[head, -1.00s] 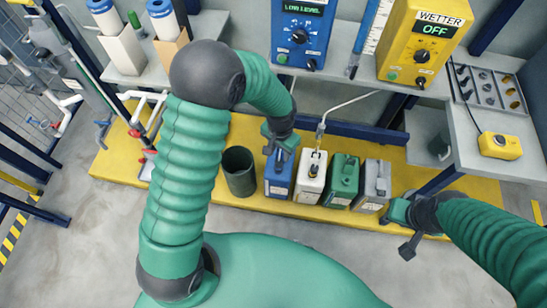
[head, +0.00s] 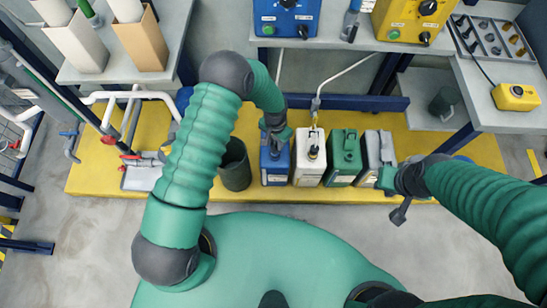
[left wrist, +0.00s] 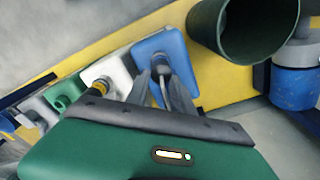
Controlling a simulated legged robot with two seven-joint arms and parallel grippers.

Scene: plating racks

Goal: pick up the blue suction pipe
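A blue canister (head: 274,168) stands on the yellow platform, left of a white one. My left gripper (head: 275,138) is right above its top, pointing down. In the left wrist view the two grey fingers (left wrist: 160,82) stand apart over the blue canister (left wrist: 168,42). A thin grey piece shows between them; it may be the blue suction pipe, but I cannot tell whether they touch it. The gripper hides most of the canister's mouth in the head view. My right gripper (head: 395,185) is beside the grey canister; its finger opening is not clear.
A white canister (head: 309,170) with a hose fitting, a green canister (head: 344,165) and a grey canister (head: 371,165) stand closely in a row to the right. A dark green bin (head: 236,168) is to the left. Benches with a yellow control box (head: 412,18) overhang behind.

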